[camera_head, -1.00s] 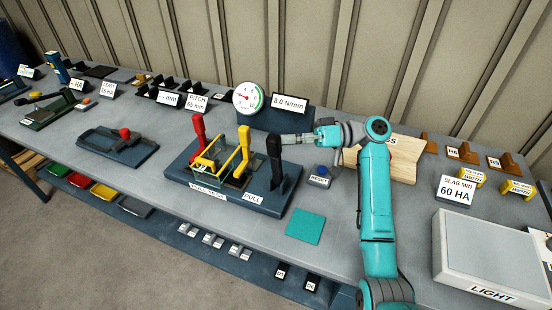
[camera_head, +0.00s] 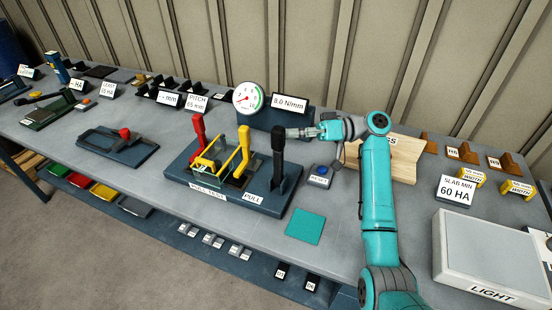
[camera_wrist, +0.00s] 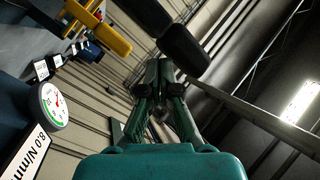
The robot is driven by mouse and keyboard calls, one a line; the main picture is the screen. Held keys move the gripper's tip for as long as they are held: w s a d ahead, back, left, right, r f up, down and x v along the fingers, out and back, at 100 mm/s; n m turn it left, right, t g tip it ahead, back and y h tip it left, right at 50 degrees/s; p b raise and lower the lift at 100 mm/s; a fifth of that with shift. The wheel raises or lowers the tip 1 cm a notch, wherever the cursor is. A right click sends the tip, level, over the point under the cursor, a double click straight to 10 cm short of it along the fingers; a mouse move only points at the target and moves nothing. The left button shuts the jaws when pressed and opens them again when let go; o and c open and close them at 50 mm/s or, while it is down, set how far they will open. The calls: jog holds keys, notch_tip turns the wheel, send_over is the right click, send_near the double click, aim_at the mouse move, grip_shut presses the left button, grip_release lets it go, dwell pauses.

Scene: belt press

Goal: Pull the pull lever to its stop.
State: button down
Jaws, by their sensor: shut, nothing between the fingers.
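The pull lever (camera_head: 278,152) is the black lever at the right end of the blue pull-test base (camera_head: 230,190), beside the PULL label. It stands close to upright. My gripper (camera_head: 291,133) is shut and empty, with its tips at the right side of the lever's top; I cannot tell whether they touch. In the wrist view, the lever's black handle (camera_wrist: 183,48) shows just beyond the shut fingers (camera_wrist: 160,75). The round gauge (camera_head: 248,97) behind has its red needle at the lower left, and a sign beside it reads 8.0 N/mm (camera_head: 290,103).
A red lever (camera_head: 198,135) and a yellow frame (camera_head: 243,150) stand left of the pull lever. The blue-topped reset button (camera_head: 320,175) and a wooden board (camera_head: 390,165) are to the right. A teal square (camera_head: 305,227) lies in front. Bare table lies around it.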

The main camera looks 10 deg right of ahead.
jog(key=shift+w+d, duration=0.7)
jog(key=shift+w, duration=0.2)
jog(key=shift+w+d, duration=0.65)
jog(key=shift+w, duration=0.25)
jog(key=shift+s, duration=0.1)
